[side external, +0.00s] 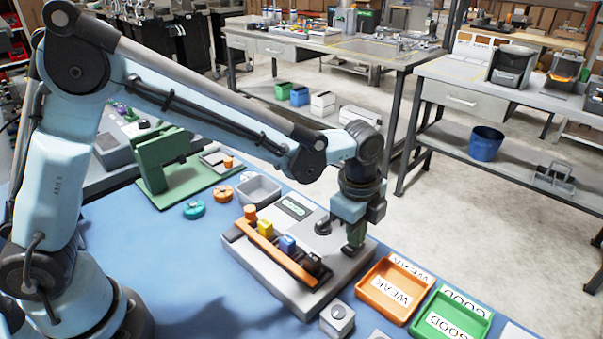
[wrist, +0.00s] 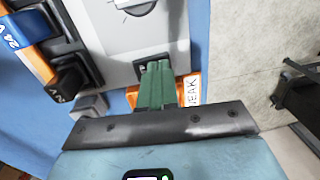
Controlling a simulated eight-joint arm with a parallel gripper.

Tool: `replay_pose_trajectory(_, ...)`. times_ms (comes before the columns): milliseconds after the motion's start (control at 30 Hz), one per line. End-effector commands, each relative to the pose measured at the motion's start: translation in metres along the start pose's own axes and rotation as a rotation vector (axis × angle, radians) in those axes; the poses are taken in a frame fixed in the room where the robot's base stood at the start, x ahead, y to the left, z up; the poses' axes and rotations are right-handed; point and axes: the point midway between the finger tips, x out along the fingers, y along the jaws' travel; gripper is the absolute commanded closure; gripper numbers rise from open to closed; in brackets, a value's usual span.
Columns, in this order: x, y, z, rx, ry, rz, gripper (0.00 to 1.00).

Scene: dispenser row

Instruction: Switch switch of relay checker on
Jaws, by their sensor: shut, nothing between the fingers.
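The relay checker (side external: 278,283) is a grey box on the blue table, with an orange bar, coloured blocks, a small display (side external: 295,207) and a black round knob (side external: 323,227). My gripper (side external: 351,248) points down over its right end, with its green fingers together and empty. In the wrist view the fingertips (wrist: 155,66) are at a small dark recessed part (wrist: 140,68) on the grey top, which looks like the switch. The fingers partly cover it, so I cannot tell its position or whether they touch it. The side view hides it behind the gripper.
An orange WEAK tray (side external: 379,304) and a green GOOD tray (side external: 437,335) stand right of the checker. A small grey box with a round button (side external: 337,318) is in front. A grey bin (side external: 259,189), teal and orange round parts, and a green stand (side external: 160,165) are behind left.

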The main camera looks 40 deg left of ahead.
Motion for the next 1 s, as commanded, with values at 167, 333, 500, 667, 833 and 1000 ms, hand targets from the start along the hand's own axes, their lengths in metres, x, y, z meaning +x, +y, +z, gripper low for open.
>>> replay_pose_trajectory(167,-0.003,0.006,0.0,0.0,0.0,0.0,1.0)
replay_pose_trajectory(333,-0.003,0.007,0.0,0.0,0.0,0.0,1.0)
replay_pose_trajectory(500,-0.003,0.007,0.0,0.0,0.0,0.0,1.0)
replay_pose_trajectory(667,-0.014,0.004,0.0,0.0,0.0,-0.001,1.0)
replay_pose_trajectory(833,-0.039,-0.002,0.0,0.0,0.0,0.0,1.0)
replay_pose_trajectory(1000,-0.07,-0.009,0.0,0.0,0.0,0.0,1.0)
